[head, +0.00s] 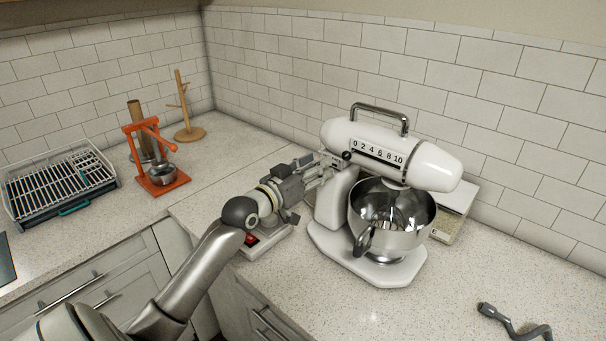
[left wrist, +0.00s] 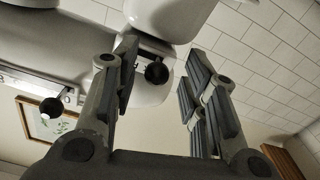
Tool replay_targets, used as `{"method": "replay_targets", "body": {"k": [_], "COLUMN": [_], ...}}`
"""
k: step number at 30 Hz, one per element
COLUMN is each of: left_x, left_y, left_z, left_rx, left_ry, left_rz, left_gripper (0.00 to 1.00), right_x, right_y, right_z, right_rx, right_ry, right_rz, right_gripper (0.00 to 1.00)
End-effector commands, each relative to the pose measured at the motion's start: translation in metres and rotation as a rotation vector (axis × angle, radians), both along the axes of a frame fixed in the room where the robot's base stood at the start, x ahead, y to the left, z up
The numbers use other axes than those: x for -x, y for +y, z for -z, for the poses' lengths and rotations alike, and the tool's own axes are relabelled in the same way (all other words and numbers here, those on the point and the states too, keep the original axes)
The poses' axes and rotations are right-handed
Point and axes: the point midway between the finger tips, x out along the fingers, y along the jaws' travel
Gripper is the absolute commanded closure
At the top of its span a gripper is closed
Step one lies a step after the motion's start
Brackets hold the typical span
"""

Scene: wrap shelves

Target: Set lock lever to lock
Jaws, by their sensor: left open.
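A white stand mixer (head: 435,165) stands on the counter, with a steel bowl under its head. My left gripper (head: 325,163) is at the rear left of the mixer head, by the neck. In the left wrist view my left gripper (left wrist: 160,52) is open. A black knob (left wrist: 157,72), which looks like the lock lever's end, shows between the fingers, nearer the left one; I cannot tell if they touch. Another black knob (left wrist: 50,107) sits by the slotted scale; it also shows in the head view (head: 347,155). My right gripper is out of view.
A grey base with a red button (head: 250,240) sits under my left arm. An orange press (head: 158,180), a wooden mug stand (head: 188,134) and a dish rack (head: 60,185) stand at left. A dough hook (head: 515,322) lies front right. The front counter is mostly clear.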

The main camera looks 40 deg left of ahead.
Motion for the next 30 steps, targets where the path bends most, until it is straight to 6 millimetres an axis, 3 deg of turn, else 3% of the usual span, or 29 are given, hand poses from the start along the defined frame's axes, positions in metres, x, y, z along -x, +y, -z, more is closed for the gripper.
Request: {"method": "replay_targets", "body": {"k": [21,30], "left_x": [0.095,0.116], "left_y": [0.009,0.011], "left_z": [0.001,0.001], "left_rx": [-0.002,0.0], "left_ry": [0.003,0.001], "left_rz": [-0.001,-0.002], "left_gripper": [0.6,0.6], "right_x": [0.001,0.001], "right_y": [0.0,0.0], "right_z": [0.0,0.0], "right_rx": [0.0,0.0], "right_ry": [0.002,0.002], "right_rz": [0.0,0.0], "right_gripper": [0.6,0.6]}}
